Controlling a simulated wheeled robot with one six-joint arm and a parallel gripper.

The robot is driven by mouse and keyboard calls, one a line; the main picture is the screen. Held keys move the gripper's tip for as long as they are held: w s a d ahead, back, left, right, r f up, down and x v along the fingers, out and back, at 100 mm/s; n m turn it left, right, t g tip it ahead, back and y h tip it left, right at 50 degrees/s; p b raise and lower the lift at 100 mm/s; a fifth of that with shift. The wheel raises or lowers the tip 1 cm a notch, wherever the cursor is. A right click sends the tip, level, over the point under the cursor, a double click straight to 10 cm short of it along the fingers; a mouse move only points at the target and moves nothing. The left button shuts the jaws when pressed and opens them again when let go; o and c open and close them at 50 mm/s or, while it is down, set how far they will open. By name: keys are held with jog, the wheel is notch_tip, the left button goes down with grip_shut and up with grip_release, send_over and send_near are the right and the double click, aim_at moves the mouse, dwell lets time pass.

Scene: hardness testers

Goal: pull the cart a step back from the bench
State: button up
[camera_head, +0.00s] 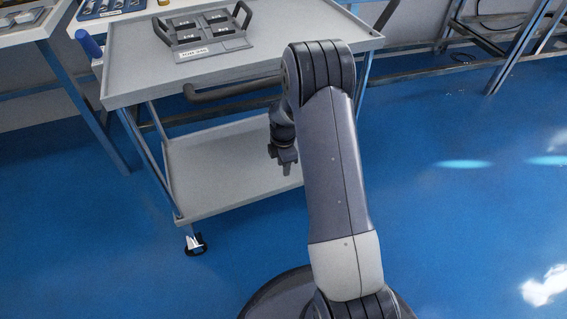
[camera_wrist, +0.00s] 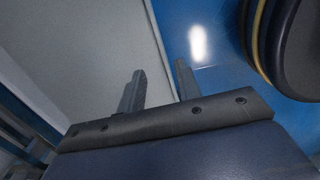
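The cart (camera_head: 130,62) is a grey two-shelf trolley in the upper left of the head view. Its lower shelf (camera_head: 215,175) is empty. Its dark handle bar (camera_head: 232,90) runs along the near side, partly hidden behind my arm. The bench (camera_head: 22,32) is at the upper left, beside and behind the cart. My gripper (camera_head: 287,169) hangs below the handle by the lower shelf's right edge, with nothing seen in it. In the wrist view my gripper (camera_wrist: 160,82) shows two fingers apart with a gap, over the pale shelf edge and blue floor.
A dark tray (camera_head: 203,32) with two handles and several blocks sits on the cart top. A blue-handled item (camera_head: 88,43) is at the cart's left edge. A caster (camera_head: 195,243) shows below. Blue floor (camera_head: 460,200) is clear at right.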

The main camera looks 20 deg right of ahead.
aim_at(284, 186)
notch_tip(284, 186, down, 10)
jog(key=b, duration=0.3)
jog(key=shift+f+b, duration=0.25)
jog(key=shift+b, duration=0.15)
jog(key=shift+c, duration=0.2)
grip_shut()
dwell(1.0)
